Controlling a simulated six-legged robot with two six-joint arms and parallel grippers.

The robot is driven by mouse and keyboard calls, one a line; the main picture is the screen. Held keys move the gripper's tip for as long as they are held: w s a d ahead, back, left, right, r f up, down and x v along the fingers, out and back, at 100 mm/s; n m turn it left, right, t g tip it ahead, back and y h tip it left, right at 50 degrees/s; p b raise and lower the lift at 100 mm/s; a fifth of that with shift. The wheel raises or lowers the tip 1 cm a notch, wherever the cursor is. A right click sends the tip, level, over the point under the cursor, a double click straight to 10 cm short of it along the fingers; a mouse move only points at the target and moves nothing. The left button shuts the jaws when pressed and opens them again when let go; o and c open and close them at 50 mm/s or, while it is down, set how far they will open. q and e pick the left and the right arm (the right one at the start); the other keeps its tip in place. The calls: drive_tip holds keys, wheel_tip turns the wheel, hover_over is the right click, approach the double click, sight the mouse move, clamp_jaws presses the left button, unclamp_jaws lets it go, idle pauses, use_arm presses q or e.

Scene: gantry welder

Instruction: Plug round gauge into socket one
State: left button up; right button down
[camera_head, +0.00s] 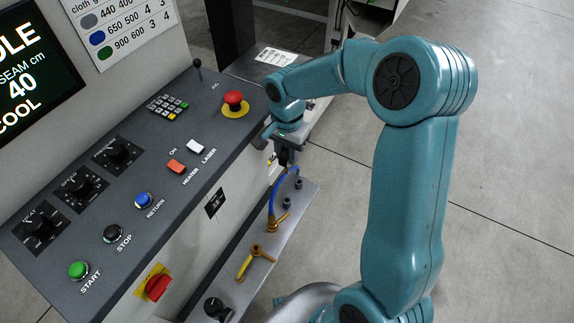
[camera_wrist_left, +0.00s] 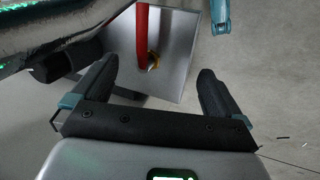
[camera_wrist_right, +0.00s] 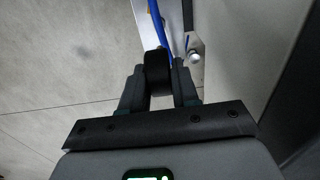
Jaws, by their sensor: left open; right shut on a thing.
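My right gripper (camera_head: 285,157) points down over the metal shelf (camera_head: 301,208) beside the console. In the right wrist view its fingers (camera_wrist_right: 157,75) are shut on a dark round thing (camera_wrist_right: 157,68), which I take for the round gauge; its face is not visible. In the head view the gripper mostly hides it. Small dark round fittings (camera_head: 298,183) stand on the shelf just below the gripper; which one is socket one I cannot tell. My left gripper (camera_wrist_left: 157,78) is open and empty in its wrist view, and does not show in the head view.
A blue hose (camera_head: 275,190) rises from a brass fitting (camera_head: 277,221) close to the right gripper. A brass valve handle (camera_head: 254,259) and black knobs (camera_head: 213,305) lie nearer. A red hose (camera_wrist_left: 143,40) meets a metal plate (camera_wrist_left: 178,55) ahead of my left gripper.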

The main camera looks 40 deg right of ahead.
use_arm(q)
drive_tip(key=shift+r, duration=0.1)
use_arm(e)
wheel_tip(320, 180, up, 3)
drive_tip(key=shift+f, duration=0.2)
use_arm(q)
drive_tip(key=shift+r+p, duration=0.8)
drive_tip(key=shift+p, duration=0.05)
use_arm(e)
drive_tip(key=shift+r, duration=1.15)
